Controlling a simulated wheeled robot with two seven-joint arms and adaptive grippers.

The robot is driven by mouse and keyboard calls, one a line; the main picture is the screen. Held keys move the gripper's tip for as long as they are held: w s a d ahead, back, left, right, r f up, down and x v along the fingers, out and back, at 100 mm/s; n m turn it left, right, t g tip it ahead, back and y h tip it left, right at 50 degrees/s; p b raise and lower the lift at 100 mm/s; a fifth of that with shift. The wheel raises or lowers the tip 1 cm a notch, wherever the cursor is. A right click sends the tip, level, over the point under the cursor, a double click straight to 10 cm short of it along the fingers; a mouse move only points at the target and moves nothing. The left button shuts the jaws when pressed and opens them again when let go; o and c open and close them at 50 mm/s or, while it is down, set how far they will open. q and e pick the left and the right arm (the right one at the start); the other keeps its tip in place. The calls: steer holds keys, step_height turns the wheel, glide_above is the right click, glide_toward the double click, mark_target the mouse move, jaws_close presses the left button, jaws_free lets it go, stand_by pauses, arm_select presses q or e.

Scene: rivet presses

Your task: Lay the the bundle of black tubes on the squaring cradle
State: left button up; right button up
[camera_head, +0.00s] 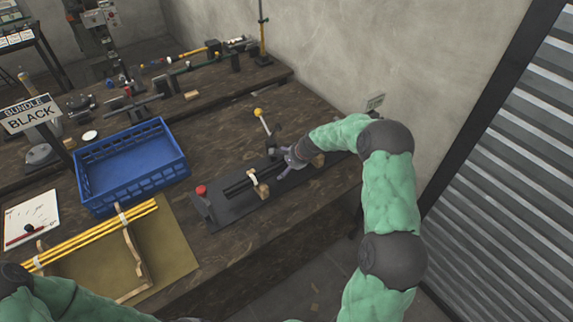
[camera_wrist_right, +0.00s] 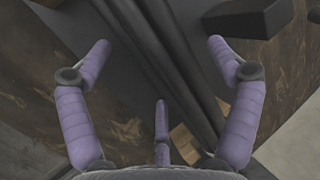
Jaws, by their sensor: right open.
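The bundle of black tubes (camera_head: 238,187) lies along a dark base plate (camera_head: 222,215) with a red knob, resting on small light wooden blocks (camera_head: 260,187). This plate looks like the squaring cradle, though I cannot be sure. My right gripper (camera_head: 287,161) is low over the right part of the bundle. In the right wrist view, the tubes (camera_wrist_right: 172,65) run diagonally between the spread purple fingers of the gripper (camera_wrist_right: 158,60), which is open. Finger contact cannot be told. My left gripper is out of view; only part of my left arm shows at bottom left.
Yellow tubes (camera_head: 95,236) lie on a wooden rack (camera_head: 133,262) on an olive mat. A blue crate (camera_head: 130,165) stands behind them, beside a "BUNDLE BLACK" sign (camera_head: 30,114). A lever with a yellow ball (camera_head: 259,113) rises behind the plate. The table's front right is clear.

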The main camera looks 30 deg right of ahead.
steer(key=v, duration=1.2)
steer(key=shift+r, duration=0.25)
steer(key=shift+w, duration=0.15)
